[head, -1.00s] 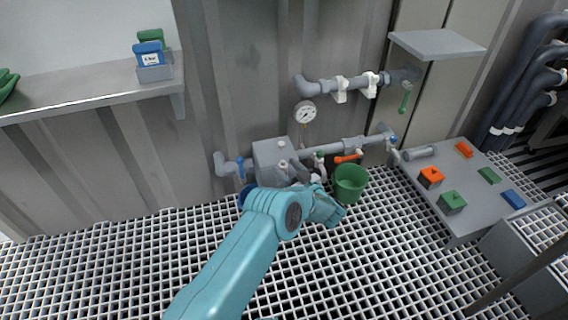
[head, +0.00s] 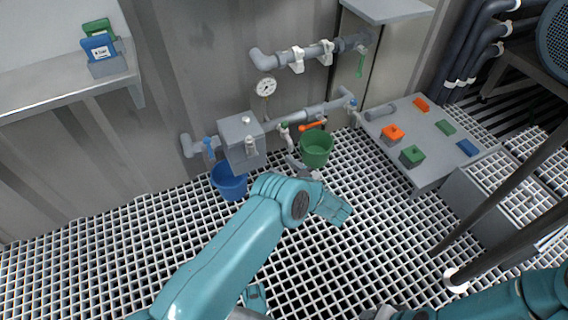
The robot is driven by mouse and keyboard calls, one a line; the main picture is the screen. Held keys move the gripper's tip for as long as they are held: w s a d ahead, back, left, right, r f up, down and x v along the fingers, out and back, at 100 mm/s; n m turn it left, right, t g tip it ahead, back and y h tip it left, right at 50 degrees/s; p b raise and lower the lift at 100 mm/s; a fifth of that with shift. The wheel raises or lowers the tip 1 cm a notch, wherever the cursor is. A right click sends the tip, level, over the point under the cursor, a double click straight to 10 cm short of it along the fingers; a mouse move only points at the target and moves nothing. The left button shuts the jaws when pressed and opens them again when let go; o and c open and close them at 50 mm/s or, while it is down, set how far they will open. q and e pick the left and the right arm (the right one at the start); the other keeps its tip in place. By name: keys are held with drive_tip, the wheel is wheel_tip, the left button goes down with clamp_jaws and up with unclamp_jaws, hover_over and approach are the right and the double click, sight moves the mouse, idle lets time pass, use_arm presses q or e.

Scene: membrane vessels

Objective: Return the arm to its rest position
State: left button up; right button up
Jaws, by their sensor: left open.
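My left arm (head: 225,250) comes in from the lower left. Its gripper (head: 303,170) is open, in front of and below the wall pipework, with the wrist hiding part of it. I see nothing held. A green bucket (head: 316,152) stands just beyond the gripper, by the wall. A blue bucket (head: 229,184) stands to the left, under a grey box (head: 241,142) on the pipe. My right arm (head: 520,298) shows only in part at the lower right corner; its gripper is not in view.
The pipework carries a gauge (head: 265,87), an orange valve handle (head: 313,125) and a green handle (head: 360,65). A grey table (head: 432,142) with coloured blocks stands at right. A shelf (head: 60,88) holds cartridges at upper left. Dark bars (head: 510,215) cross the right side. The grating floor is largely open.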

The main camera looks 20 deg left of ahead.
use_arm(q)
drive_tip(key=shift+a, duration=0.1)
drive_tip(key=a+r+m+t+h, duration=0.2)
drive_tip(key=a+r, duration=0.2)
drive_tip(key=a, duration=0.6)
drive_tip(key=s+d+f+m+h, duration=0.7)
drive_tip(key=s+d+f+h, duration=0.35)
drive_tip(key=s+h, duration=0.2)
drive_tip(key=s+d+f+m+g+h, duration=0.1)
drive_tip(key=s+d+g+h, duration=0.3)
drive_tip(key=s, duration=0.4)
drive_tip(key=s+d+f+m+g+h, duration=0.1)
drive_tip(key=s+d+g+h, duration=0.15)
drive_tip(key=s+d, duration=0.55)
wheel_tip(320, 180, up, 34)
drive_tip(key=s+g+p, duration=0.1)
drive_tip(key=s+p, duration=0.1)
drive_tip(key=p, duration=3.2)
drive_tip(key=shift+s+r+m+p, duration=0.15)
drive_tip(key=shift+r+m+p, duration=0.05)
drive_tip(key=shift+m+p, duration=0.2)
use_arm(e)
wheel_tip(320, 180, up, 34)
drive_tip(key=s+a, duration=0.1)
drive_tip(key=s, duration=0.1)
drive_tip(key=shift+a+n+g, duration=0.2)
drive_tip(key=shift+n+g, duration=0.1)
drive_tip(key=shift+g, duration=0.1)
